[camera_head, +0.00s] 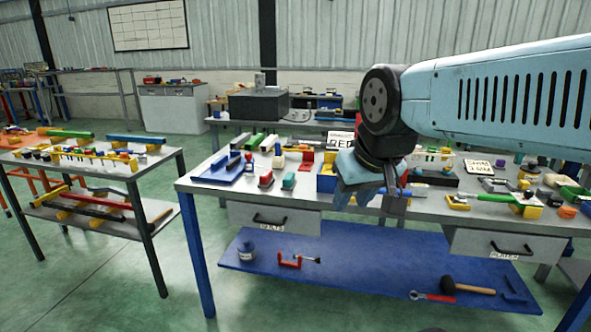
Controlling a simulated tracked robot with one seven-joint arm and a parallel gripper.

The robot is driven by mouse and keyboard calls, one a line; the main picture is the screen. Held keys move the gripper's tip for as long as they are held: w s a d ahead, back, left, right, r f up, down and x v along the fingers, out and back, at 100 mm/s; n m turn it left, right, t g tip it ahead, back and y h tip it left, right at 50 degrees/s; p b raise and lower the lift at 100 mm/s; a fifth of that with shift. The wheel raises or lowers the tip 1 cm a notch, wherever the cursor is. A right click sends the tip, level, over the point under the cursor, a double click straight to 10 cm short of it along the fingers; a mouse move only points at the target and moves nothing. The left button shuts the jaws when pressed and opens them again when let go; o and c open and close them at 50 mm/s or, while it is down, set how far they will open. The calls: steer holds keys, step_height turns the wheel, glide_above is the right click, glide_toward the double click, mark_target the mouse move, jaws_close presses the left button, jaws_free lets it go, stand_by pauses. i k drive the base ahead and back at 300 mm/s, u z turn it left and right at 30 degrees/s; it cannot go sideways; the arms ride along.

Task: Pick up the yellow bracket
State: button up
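Several yellow pieces are in view, and I cannot tell for certain which is the bracket. A small yellow bracket-like piece (457,202) lies near the front edge of the main workbench (330,201), just right of my gripper. Another yellow piece (531,211) sits farther right, by a green part. My gripper (395,208) hangs pointing down at the bench's front edge in the picture, in front of the middle of the bench top. Its fingers are small and dark, so their opening is unclear. The arm and gripper hide part of the bench behind them.
A blue tray (217,173), red and green blocks and a yellow bin (326,184) stand left of my gripper. The lower blue shelf (350,270) holds a mallet (468,287) and a red clamp. A side table (85,166) with bars stands left. Green floor between is clear.

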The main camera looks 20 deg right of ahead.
mark_target(330, 158)
steer(key=u, duration=0.15)
steer(key=i, duration=1.7)
steer(key=z, duration=0.1)
